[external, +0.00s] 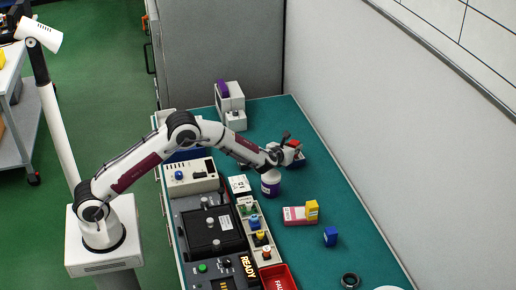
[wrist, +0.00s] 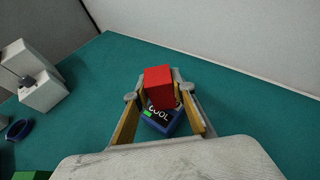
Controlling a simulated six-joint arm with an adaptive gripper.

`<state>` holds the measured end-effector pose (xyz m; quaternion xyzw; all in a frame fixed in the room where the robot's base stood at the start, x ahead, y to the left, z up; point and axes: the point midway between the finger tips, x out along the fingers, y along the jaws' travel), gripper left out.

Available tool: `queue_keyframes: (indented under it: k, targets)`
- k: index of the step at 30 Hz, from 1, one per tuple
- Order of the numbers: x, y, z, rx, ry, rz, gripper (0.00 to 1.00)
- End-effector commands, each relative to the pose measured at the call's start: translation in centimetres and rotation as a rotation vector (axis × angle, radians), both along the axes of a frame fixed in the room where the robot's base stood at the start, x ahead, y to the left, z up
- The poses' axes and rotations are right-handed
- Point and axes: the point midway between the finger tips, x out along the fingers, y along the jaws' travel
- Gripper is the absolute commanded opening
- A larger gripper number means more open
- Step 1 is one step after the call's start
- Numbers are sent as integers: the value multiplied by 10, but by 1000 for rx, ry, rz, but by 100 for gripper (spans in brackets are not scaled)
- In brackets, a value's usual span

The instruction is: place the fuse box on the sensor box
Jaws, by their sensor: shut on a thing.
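My gripper (wrist: 160,97) is shut on a red block (wrist: 157,76), probably the fuse box; no name is readable on it. The red block also shows in the external view (external: 294,144) at the end of my arm, over the far part of the bench. A blue box labelled "COOL" (wrist: 158,124) shows just below the red block between my fingers. I cannot tell whether the two touch. Neither box shows a readable "sensor" or "fuse" label, so I cannot tell for sure which is the sensor box.
A purple-and-white jar (external: 270,184) stands near my wrist. A pink-and-white box (external: 295,216) with a yellow block (external: 312,209) and a small blue block (external: 331,237) lie nearer on the green bench. A grey-white machine (external: 232,103) stands at the far end. The wall borders the right.

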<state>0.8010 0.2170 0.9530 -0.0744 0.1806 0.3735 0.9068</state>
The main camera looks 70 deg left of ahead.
Motion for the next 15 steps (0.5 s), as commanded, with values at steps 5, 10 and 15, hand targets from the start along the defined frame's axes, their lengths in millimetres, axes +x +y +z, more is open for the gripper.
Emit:
queue_keyframes:
  k: [5, 10, 15]
  targets:
    - [0, 0, -5, 0, 0, 0, 3]
    - [0, 0, -4, 0, 0, 0, 3]
    - [0, 0, -7, 0, 0, 0, 3]
